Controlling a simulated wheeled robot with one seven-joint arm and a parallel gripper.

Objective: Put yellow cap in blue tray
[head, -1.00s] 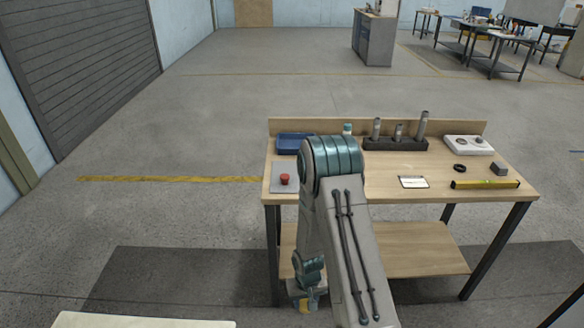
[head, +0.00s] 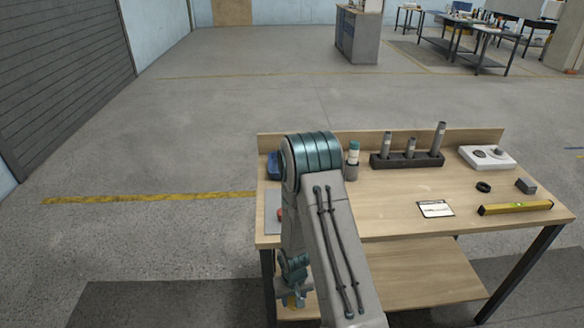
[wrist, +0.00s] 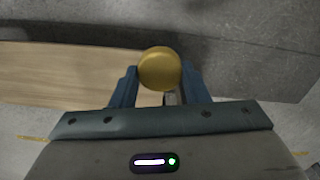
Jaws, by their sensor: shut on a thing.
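The yellow cap (wrist: 159,68) is a round, domed piece held between the two blue fingers of my gripper (wrist: 158,84) in the wrist view. In the head view my gripper (head: 293,299) hangs low at the table's front left, below the tabletop level, and a small yellowish spot shows there. The blue tray (head: 273,166) lies at the back left of the tabletop. My arm hides most of it, so its inside cannot be seen.
The wooden workbench (head: 392,205) carries a dark holder (head: 406,160) with several grey cylinders, a bottle in a cup (head: 352,163), a white box (head: 487,158), a black ring (head: 483,187), a yellow level (head: 515,208) and a white card (head: 435,209). A red button (head: 281,213) is partly behind my arm.

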